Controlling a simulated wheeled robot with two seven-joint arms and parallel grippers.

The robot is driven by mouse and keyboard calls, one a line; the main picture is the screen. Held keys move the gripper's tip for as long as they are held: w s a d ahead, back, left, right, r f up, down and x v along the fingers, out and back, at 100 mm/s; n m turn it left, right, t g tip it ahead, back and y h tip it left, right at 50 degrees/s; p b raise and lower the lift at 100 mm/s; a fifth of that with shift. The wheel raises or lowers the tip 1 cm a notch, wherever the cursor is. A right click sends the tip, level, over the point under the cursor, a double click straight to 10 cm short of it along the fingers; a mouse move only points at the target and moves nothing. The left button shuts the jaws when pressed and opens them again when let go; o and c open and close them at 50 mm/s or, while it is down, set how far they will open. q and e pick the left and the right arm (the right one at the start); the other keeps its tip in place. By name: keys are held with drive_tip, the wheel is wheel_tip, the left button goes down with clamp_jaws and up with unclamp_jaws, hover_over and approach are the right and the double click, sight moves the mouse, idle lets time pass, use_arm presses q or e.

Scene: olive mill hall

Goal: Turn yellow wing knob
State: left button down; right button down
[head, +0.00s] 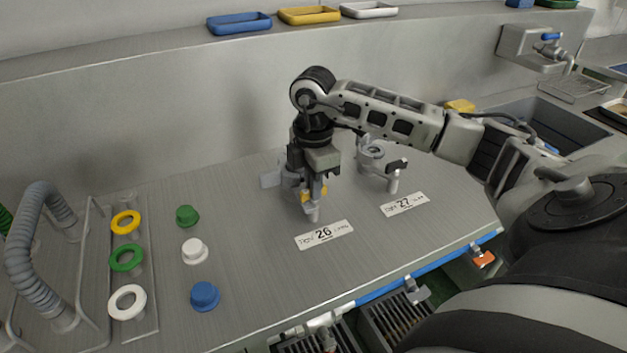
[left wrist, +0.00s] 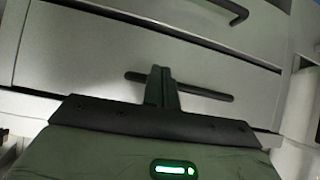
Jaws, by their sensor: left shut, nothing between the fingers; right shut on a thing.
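The yellow wing knob (head: 307,194) sits on the grey valve fitting labelled 26, on the steel counter. My right gripper (head: 311,190) comes down over it from above and is shut on it. The fingers hide much of the knob, so its exact angle is hard to tell. A spout (head: 312,214) of the fitting shows just below the fingers. My left gripper shows in the left wrist view (left wrist: 161,88). It is shut and empty in front of a grey drawer front with a dark bar handle (left wrist: 205,92).
A second valve fitting (head: 374,152) with a dark handle stands to the right, by label 27 (head: 404,204). Green, white and blue caps (head: 205,296) and coloured rings (head: 127,302) lie left. A ribbed hose (head: 28,250) stands at far left. Trays (head: 240,23) line the back ledge.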

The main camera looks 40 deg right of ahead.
use_arm(q)
drive_tip(key=shift+s, duration=0.15)
use_arm(e)
drive_tip(key=shift+d+r, duration=0.1)
drive_tip(key=shift+r, duration=0.05)
drive_tip(key=c, duration=1.5)
unclamp_jaws()
drive_tip(key=shift+r, duration=0.4)
use_arm(q)
drive_tip(key=shift+s+a+r+p, duration=0.15)
drive_tip(key=shift+a+r+p, duration=0.1)
drive_tip(key=shift+p, duration=0.6)
use_arm(e)
wheel_tip(320, 180, up, 15)
drive_tip(key=shift+r, duration=0.1)
